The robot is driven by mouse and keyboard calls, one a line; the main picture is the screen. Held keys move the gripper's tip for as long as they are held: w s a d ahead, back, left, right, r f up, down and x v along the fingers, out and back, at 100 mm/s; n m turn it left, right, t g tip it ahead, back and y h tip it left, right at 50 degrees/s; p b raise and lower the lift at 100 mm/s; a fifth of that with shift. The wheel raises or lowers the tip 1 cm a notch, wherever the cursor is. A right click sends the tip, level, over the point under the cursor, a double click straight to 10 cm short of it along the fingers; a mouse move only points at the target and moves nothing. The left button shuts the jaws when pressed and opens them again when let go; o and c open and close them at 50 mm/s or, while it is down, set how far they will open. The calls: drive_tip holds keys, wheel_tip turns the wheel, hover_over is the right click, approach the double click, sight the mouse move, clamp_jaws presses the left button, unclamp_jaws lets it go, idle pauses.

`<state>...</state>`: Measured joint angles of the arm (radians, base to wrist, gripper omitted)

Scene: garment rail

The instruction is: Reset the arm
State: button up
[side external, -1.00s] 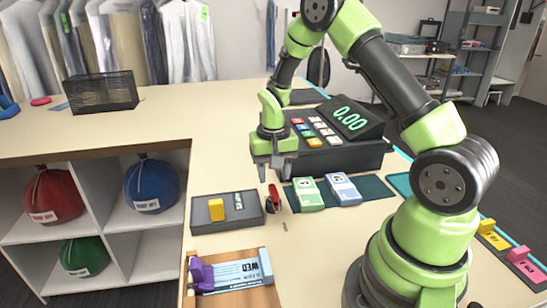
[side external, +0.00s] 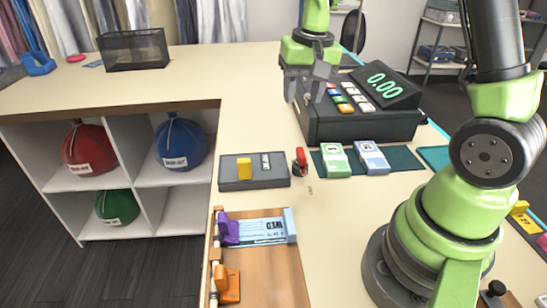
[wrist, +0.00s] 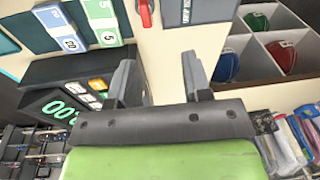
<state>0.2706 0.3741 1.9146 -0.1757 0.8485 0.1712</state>
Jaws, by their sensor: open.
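My gripper (side external: 305,93) is open and empty, with its fingers pointing down. It is raised above the counter beside the left edge of the black cash register (side external: 325,128). In the wrist view, the two spread fingers of my gripper (wrist: 157,72) have only bare counter between them, and the register (wrist: 90,68) is on the left. A red-handled item (side external: 300,160) stands on the counter between a grey tray (side external: 232,182) and a dark green mat (side external: 404,158).
A green block (side external: 335,160) and a blue block (side external: 371,157) lie on the mat. An open wooden drawer (side external: 275,270) is at the front. A black mesh basket (side external: 133,50) stands at the back left. The counter's back middle is clear.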

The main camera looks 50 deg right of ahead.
drive_tip(key=s+a+r+n+t+y, duration=0.1)
drive_tip(key=s+a+r+n+t, duration=0.1)
drive_tip(key=s+a+r, duration=0.3)
drive_tip(key=s+a+r+n+t+y, duration=0.1)
drive_tip(key=s+a+r, duration=0.4)
drive_tip(key=s, duration=0.5)
drive_tip(key=r+n+t, duration=0.1)
drive_tip(key=t, duration=0.1)
drive_tip(key=shift+s+a+t, duration=0.15)
drive_tip(key=shift+a+t, duration=0.1)
drive_tip(key=shift+t, duration=0.15)
